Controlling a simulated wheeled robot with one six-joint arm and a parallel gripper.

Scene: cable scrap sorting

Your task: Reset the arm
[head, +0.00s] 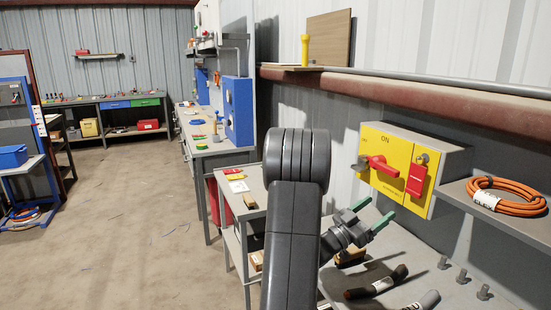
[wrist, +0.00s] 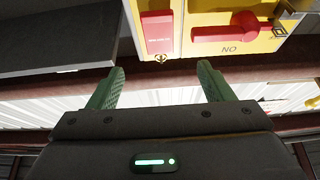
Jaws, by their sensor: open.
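My gripper (head: 371,213) is in the head view, right of my dark arm, above the grey bench and in front of the wall. Its two green fingers stand apart with nothing between them. In the wrist view my gripper (wrist: 160,88) also shows open and empty. Ahead of the fingers is a yellow switch box (head: 398,149) marked ON, with a red handle (head: 384,166) and a red tag (head: 417,178). The box (wrist: 211,47) appears upside down in the wrist view, with its red handle (wrist: 229,32). The fingers look apart from the box.
A grey shelf (head: 527,228) on the right holds an orange cable coil (head: 506,196). The bench below has grey pegs (head: 461,276) and a dark cable piece (head: 377,284). A grey cart (head: 250,206) stands left of my arm. The floor at left is mostly open.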

